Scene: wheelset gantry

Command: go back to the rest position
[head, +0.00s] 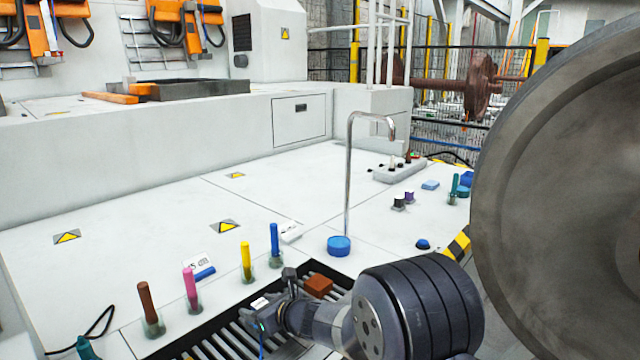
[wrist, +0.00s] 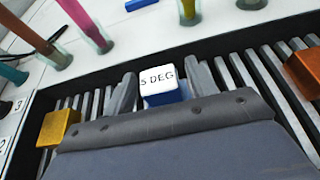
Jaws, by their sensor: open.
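My gripper (head: 274,303) is low over the dark slatted grate (head: 225,343) in the front of the white bench. In the wrist view its two grey fingers (wrist: 164,93) stand apart. A blue block with a white top marked "5 DEG" (wrist: 161,78) sits between them, and I cannot tell whether either finger touches it. Its white top also shows in the head view (head: 260,302). My arm hides part of the grate.
An orange-brown block (head: 318,286) and a yellow block (wrist: 58,128) lie on the grate. Brown, pink, yellow and blue sticks (head: 275,244) stand behind it. A bent metal pipe on a blue base (head: 339,246) rises beyond. A large wheel (head: 560,190) fills the right. The bench middle is clear.

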